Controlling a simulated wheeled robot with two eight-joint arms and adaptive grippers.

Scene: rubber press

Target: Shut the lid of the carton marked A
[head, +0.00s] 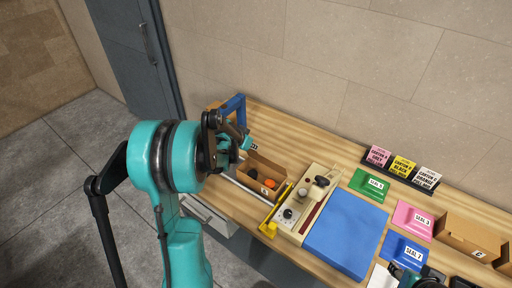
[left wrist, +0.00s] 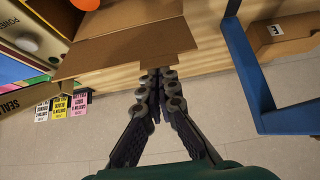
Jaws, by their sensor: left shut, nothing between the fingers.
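An open brown carton (head: 260,177) stands on the bench, with a small label on its front that I cannot read for certain. Dark and orange round things lie in it. The carton's flap (left wrist: 125,48) stands open in the left wrist view, with an orange ball (left wrist: 85,4) beyond it. My left gripper (head: 240,138) is at the carton's back side, shut and empty. In the left wrist view its fingertips (left wrist: 157,75) overlap the flap's edge; I cannot tell whether they touch it. A teal and black part of my right arm (head: 415,278) shows at the bottom edge; its fingers are not clear.
A blue frame (head: 236,106) stands close behind my left gripper. A cream press panel (head: 303,205), a blue mat (head: 345,232) and green (head: 369,185), pink (head: 413,219) and blue (head: 403,249) seal pads lie to the right. Another open carton (head: 470,236) stands far right.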

